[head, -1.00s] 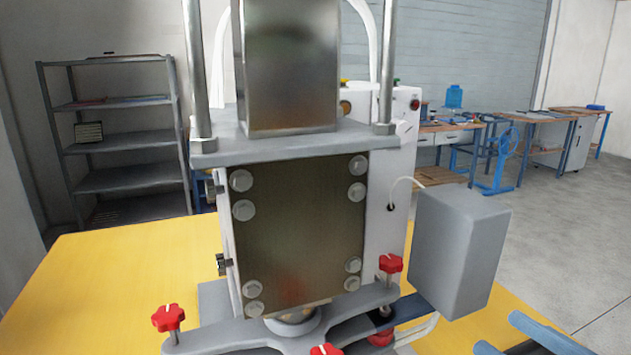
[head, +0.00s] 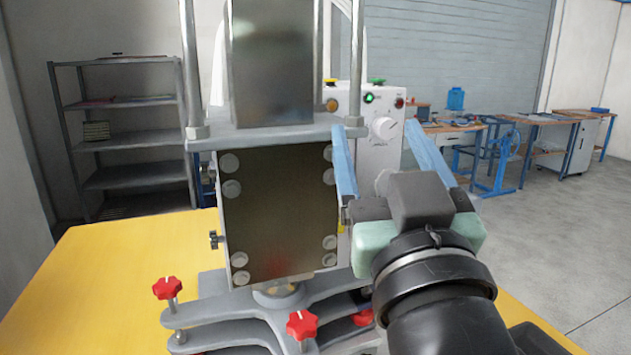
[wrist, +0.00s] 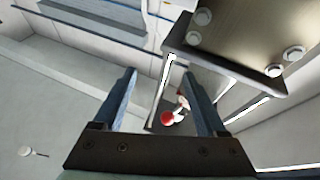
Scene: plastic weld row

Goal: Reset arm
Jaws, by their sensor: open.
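My gripper (head: 385,158) is raised on the right side of the welding machine in the head view. Its two blue fingers point up and away, spread wide apart. In the wrist view my gripper (wrist: 165,105) shows both fingers apart with nothing held between them. The machine's dark metal plate (head: 278,215) is just left of the gripper. It also shows at the top right of the wrist view (wrist: 245,35). The left finger overlaps the plate's right edge in the head view; I cannot tell if they touch.
The white control box (head: 385,128) with a dial and a lit green button stands behind the fingers. Red knobs (head: 167,288) sit on the grey clamp base. The yellow table (head: 110,270) is clear at left. Grey shelves (head: 125,145) and workbenches (head: 550,125) stand farther back.

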